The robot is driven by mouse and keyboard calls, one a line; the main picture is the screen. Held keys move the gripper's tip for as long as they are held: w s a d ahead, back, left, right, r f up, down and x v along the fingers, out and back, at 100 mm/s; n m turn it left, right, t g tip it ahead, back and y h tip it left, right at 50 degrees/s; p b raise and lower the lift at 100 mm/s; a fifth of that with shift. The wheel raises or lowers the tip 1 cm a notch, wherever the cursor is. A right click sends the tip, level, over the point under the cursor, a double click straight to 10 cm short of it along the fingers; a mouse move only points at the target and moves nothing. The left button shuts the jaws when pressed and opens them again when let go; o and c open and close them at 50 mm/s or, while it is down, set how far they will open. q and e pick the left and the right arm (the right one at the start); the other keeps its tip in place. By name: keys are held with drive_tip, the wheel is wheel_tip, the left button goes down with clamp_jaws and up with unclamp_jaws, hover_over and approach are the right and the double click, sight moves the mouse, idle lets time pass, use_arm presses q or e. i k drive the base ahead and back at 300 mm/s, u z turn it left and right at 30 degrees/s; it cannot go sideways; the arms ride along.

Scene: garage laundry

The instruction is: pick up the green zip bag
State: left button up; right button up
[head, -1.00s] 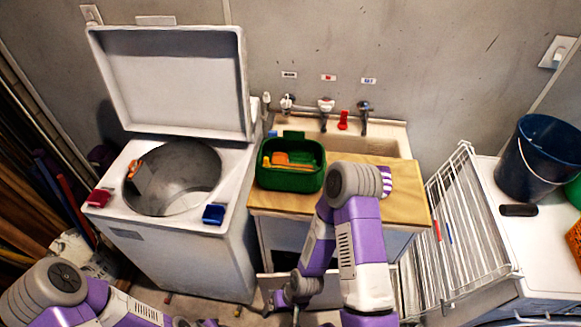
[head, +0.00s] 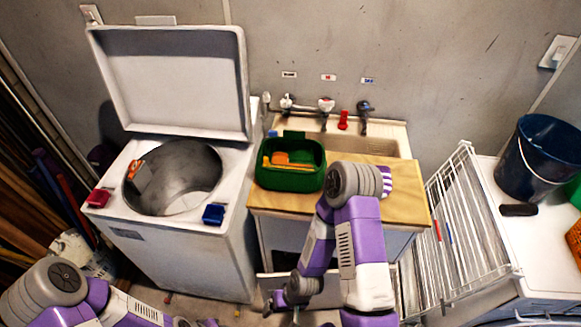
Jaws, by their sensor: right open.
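I cannot pick out a green zip bag for certain. A green open tub (head: 290,180) stands on the wooden counter and holds orange and yellow items. Another green thing (head: 574,190) shows only in part at the right edge. My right gripper (head: 284,302) is open, low in front of the sink cabinet, below the counter and well away from the tub. I see nothing in it. My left gripper (head: 195,323) is cut off at the bottom edge, so its jaws do not show clearly.
The open washer (head: 225,245) has an orange item in its drum, and red and blue items on its rim. The sink (head: 385,146) is behind the wooden counter (head: 408,205). A white rack (head: 460,230), dark blue bucket (head: 540,160) and orange basket (head: 574,243) are at right.

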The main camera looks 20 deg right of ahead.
sight(300, 150)
drive_tip(key=z, duration=0.5)
drive_tip(key=k, duration=1.15)
drive_tip(key=u, duration=0.2)
drive_tip(key=i, duration=1.55)
drive_tip(key=z, duration=0.75)
